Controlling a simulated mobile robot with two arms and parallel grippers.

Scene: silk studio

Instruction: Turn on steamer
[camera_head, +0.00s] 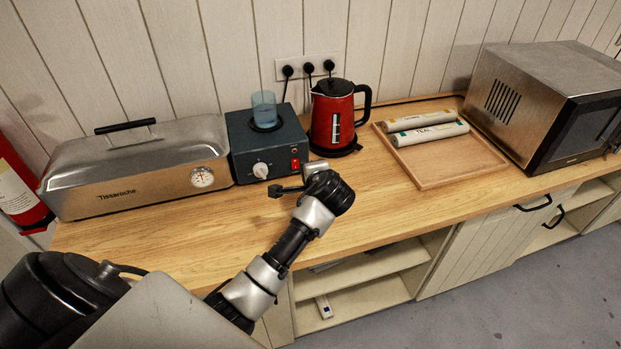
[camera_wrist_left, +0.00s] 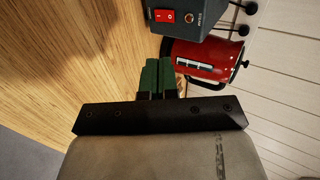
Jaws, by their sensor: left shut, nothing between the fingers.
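A dark teal box (camera_head: 258,143) stands on the counter, with a white knob (camera_head: 261,170) and a red rocker switch (camera_head: 295,164) on its front. A blue glass (camera_head: 264,108) stands on top. To its left is a long lidded silver steel case (camera_head: 130,165) with a round gauge (camera_head: 202,177). I cannot tell for certain which is the steamer. My left gripper (camera_head: 276,191) is just in front of the teal box. In the left wrist view its green fingers (camera_wrist_left: 158,64) are together and empty, below and apart from the red switch (camera_wrist_left: 165,16). My right gripper is out of view.
A red kettle (camera_head: 331,115) stands right of the teal box, below plugged wall sockets (camera_head: 308,68). Further right are a wooden tray (camera_head: 440,170) with two rolls (camera_head: 429,134) and a steel microwave (camera_head: 550,90). The counter front (camera_head: 370,205) is clear.

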